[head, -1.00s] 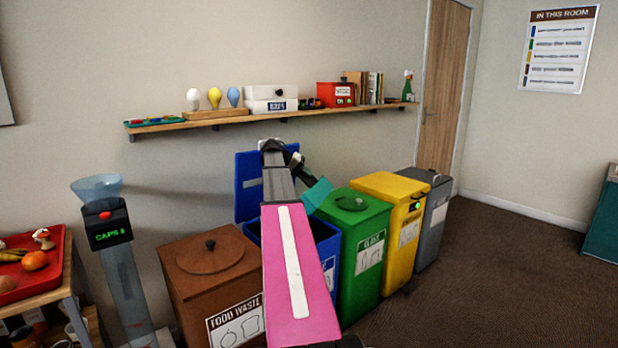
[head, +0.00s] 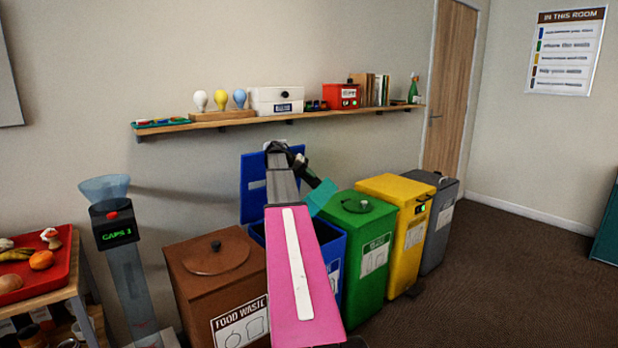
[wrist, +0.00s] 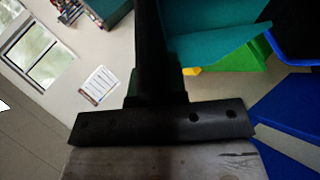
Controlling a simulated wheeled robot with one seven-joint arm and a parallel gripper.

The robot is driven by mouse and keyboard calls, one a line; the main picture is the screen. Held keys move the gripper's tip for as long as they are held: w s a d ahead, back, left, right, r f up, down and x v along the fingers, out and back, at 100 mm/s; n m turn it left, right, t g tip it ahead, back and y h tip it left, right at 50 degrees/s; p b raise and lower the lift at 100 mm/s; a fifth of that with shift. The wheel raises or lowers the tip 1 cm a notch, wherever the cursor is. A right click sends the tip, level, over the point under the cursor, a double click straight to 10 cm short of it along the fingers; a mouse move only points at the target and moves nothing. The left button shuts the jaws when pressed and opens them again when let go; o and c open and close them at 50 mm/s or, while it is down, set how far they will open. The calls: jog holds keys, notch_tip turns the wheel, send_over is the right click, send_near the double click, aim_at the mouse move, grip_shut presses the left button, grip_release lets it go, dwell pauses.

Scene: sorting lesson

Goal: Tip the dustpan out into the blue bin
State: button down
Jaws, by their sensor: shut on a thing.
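The blue bin (head: 328,262) stands open between the brown and green bins, its lid (head: 254,200) raised at the back. My pink arm reaches over it and hides much of its opening. My gripper (head: 308,174) is at the arm's far end, above the bin's right side, shut on the teal dustpan (head: 322,198). The dustpan hangs tilted near the edge between the blue and green bins. In the wrist view the dustpan (wrist: 215,42) shows beyond the dark gripper, with blue bin parts (wrist: 297,112) at the right. I cannot see what the pan holds.
The green bin (head: 375,285), yellow bin (head: 405,262) and grey bin (head: 438,240) stand to the right, closed. The brown food waste bin (head: 190,265) is at the left, beside the caps tube (head: 125,280). A loaded wall shelf (head: 215,123) runs behind. Floor at the right is clear.

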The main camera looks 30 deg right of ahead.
notch_tip(320, 180, up, 2)
jog(key=shift+r, duration=0.2)
jog(key=shift+f, duration=1.2)
jog(key=shift+r, duration=0.1)
notch_tip(320, 180, up, 6)
jog(key=t+y, duration=0.1)
jog(key=t, duration=0.1)
jog(key=m+t+y, duration=0.1)
jog(key=t+y, duration=0.2)
jog(key=t, duration=0.1)
jog(key=shift+s+r+m+y, duration=0.1)
jog(key=shift+r+m+y, duration=0.2)
jog(key=shift+m, duration=0.1)
jog(key=shift+r+t+y, duration=0.4)
jog(key=shift+r+t, duration=0.25)
jog(key=shift+t, duration=0.05)
